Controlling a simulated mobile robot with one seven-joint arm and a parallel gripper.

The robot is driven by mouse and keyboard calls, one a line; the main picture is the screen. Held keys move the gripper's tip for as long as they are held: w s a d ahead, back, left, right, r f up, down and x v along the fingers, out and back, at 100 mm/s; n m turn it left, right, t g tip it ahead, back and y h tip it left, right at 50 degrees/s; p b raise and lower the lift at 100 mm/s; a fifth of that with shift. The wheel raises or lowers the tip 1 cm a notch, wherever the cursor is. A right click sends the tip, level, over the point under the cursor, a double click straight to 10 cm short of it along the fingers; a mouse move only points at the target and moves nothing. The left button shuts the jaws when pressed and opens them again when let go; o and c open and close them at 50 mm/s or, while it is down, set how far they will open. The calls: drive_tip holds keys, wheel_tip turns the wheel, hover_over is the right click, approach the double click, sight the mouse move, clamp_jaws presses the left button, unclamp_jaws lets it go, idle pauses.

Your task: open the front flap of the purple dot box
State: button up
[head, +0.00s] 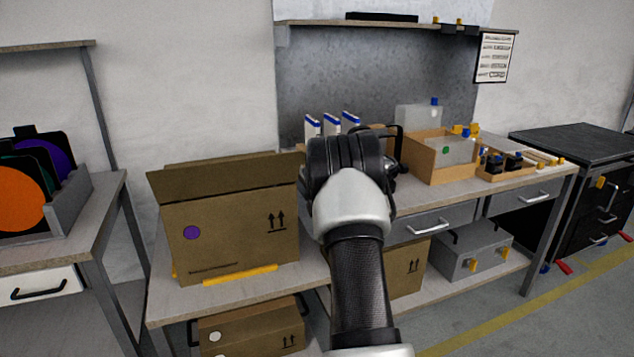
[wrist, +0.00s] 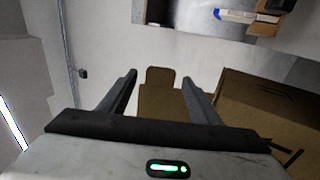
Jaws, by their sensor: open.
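The purple dot box (head: 240,232) is a brown cardboard carton on the bench left of my arm in the head view. Its front bears a purple dot and two up arrows. A darker flap (head: 225,186) stands raised along its top, tilted; the inside of the box is hidden. My gripper (wrist: 159,80) is open in the wrist view, with a brown cardboard piece (wrist: 160,95) showing between the fingers. I cannot tell whether it is between them or beyond. A larger cardboard surface (wrist: 262,112) lies to their right. In the head view my wrist hides the fingers.
A yellow strip (head: 240,275) lies at the box's front base. Another carton (head: 252,328) sits on the shelf below. White-and-blue items (head: 330,124) and a wooden bin (head: 428,160) stand on the bench behind and right of my arm.

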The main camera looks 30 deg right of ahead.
drive_tip(key=v, duration=1.7)
drive_tip(key=shift+s, duration=0.1)
